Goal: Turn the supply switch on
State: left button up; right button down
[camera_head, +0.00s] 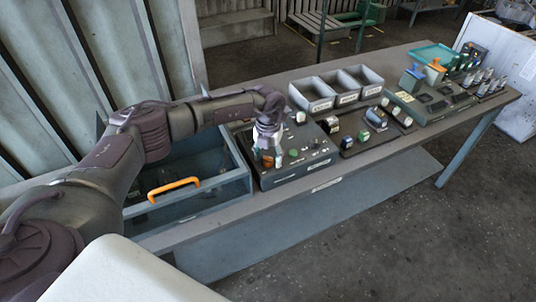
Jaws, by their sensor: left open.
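A dark control box (293,176) stands on the long bench, with several small knobs and buttons on its sloped top. A green knob (293,153) and a reddish one beside the gripper can be made out. Which control is the supply switch cannot be told, as the labels are too small to read. My left gripper (267,158) points down over the left part of the box top and hides what lies under it. It is open; whether it touches a control cannot be told. My right gripper is out of view.
A clear-walled box with an orange handle (174,187) stands left of the control box, under my left arm. Three grey bins (337,90) stand behind. Small modules (376,117) and a dark tray (430,102) fill the bench (400,145) to the right. The floor in front is clear.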

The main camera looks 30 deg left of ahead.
pick_arm(q)
jog(key=shift+c, duration=0.3)
grip_shut()
